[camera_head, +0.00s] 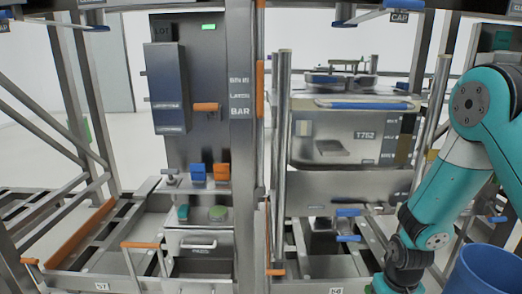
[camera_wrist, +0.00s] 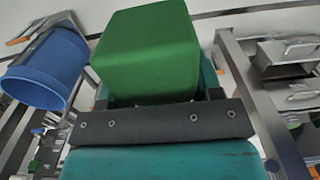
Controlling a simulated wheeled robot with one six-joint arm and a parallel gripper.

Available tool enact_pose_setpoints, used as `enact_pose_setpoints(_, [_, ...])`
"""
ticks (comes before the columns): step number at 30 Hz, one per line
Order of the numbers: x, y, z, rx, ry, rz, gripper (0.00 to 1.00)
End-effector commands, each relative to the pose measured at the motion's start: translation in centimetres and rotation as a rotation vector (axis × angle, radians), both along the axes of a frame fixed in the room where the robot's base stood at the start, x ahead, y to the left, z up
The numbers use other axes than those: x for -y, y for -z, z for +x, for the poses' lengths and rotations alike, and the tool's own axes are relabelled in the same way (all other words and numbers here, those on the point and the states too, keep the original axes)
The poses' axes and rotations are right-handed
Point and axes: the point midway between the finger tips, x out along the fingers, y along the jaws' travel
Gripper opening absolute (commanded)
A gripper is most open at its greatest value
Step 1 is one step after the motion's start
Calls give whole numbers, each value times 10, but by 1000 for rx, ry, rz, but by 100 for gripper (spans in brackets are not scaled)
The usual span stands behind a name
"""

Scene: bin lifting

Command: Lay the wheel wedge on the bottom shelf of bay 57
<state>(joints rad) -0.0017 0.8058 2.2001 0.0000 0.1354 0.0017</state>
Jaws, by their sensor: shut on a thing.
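A green block with rounded edges, which I take to be the wheel wedge (camera_wrist: 150,50), fills the upper middle of the wrist view. My gripper (camera_wrist: 158,105) is shut on it; its fingertips are mostly hidden behind the block and the dark bar. In the head view my arm comes down at the right, and the fingers and block are not visible. The bay with a small tag that seems to read 57 is at the lower left of the head view. Its bottom shelf (camera_head: 75,262) has metal rails and orange edge bars.
A grey drawer unit (camera_head: 200,243) stands on the right part of that low shelf; the left part looks open. A steel post (camera_head: 283,150) and a bay tagged 56 (camera_head: 336,290) lie to the right. A blue bin (camera_head: 487,270) is at the lower right, beside my arm.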

Motion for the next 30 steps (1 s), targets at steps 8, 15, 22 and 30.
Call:
enact_pose_setpoints(8, [0, -46, -5, -1, 0, 0, 24])
enact_pose_setpoints(15, [0, -48, -5, 0, 0, 0, 24])
enact_pose_setpoints(22, [0, -42, -6, -2, 0, 0, 24])
enact_pose_setpoints(30, [0, 43, -23, -11, 0, 0, 24])
